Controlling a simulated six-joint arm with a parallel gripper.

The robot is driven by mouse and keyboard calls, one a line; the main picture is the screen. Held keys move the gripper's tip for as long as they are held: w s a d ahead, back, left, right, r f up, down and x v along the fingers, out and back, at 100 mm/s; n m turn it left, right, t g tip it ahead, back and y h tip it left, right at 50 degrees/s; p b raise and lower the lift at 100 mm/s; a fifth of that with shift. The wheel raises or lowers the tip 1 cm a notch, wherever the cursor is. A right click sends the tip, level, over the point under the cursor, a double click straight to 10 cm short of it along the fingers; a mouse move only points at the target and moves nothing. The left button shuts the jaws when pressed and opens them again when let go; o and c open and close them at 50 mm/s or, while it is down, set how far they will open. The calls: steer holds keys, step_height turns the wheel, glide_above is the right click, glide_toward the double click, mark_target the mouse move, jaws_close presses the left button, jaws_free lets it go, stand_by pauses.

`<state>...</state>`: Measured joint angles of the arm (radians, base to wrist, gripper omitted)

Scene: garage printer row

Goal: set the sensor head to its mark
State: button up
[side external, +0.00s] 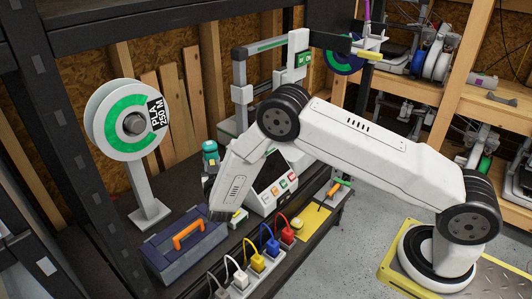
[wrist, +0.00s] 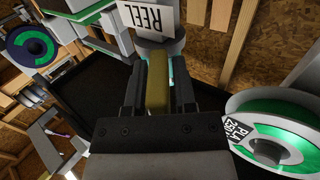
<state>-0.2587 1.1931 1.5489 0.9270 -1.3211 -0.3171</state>
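I cannot make out for sure which thing is the sensor head. In the wrist view an olive-yellow block (wrist: 157,85) stands between the two dark fingers of my gripper (wrist: 157,70). It nearly fills the gap; I cannot tell whether both fingers press on it. In the side view my gripper (side external: 219,212) points down at the bench, beside the toolbox, its fingers largely hidden. A small yellow-and-white piece (side external: 238,216) shows just right of it. A flat yellow plate (side external: 313,221) lies farther right on the bench; I cannot tell whether it is the mark.
A toolbox with an orange handle (side external: 187,236) is at left. A power strip with coloured plugs (side external: 240,285) runs along the front. A spool (side external: 130,119) stands behind.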

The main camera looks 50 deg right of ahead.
steer(key=shift+o, duration=1.1)
steer(key=v, duration=0.8)
steer(key=shift+w, duration=0.1)
step_height(320, 180, up, 5)
steer(key=n+g+y, duration=0.2)
steer(key=n+y, duration=0.1)
steer(key=y, duration=0.4)
steer(key=s+d+r+n+g+y, duration=0.1)
steer(key=s+g, duration=0.4)
steer(key=s, duration=0.7)
steer(key=s+d+r+n+g+y, duration=0.2)
steer(key=s+d+g, duration=0.3)
steer(key=s, duration=0.8)
steer(key=shift+r+n+y, duration=0.3)
steer(key=shift+r+n, duration=0.1)
steer(key=shift+n, duration=0.2)
